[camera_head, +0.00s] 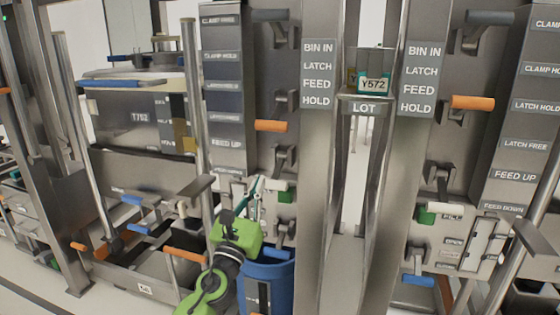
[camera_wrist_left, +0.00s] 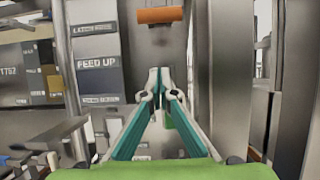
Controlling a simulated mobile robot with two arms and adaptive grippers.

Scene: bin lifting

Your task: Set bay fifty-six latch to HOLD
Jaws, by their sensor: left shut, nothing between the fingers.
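My left gripper (camera_head: 256,186) is shut and empty, pointing up in front of the left bay's panel. It also shows in the left wrist view (camera_wrist_left: 158,82), its fingertips together. A lever with a white handle (camera_head: 276,184) is right beside the fingertips; whether they touch I cannot tell. A green part (camera_head: 284,197) sits just below it. Higher on this bay is an orange handle (camera_head: 271,126), also above the gripper in the wrist view (camera_wrist_left: 160,15). A sign reading BIN IN, LATCH, FEED, HOLD (camera_head: 318,75) is on the post. No bay number fifty-six is readable. My right gripper is out of view.
A similar bay at right has an orange handle (camera_head: 472,103) and a white-handled lever (camera_head: 443,207). A blue bin (camera_head: 281,280) stands below my left gripper. A bin marked T752 (camera_head: 140,118) stands at left.

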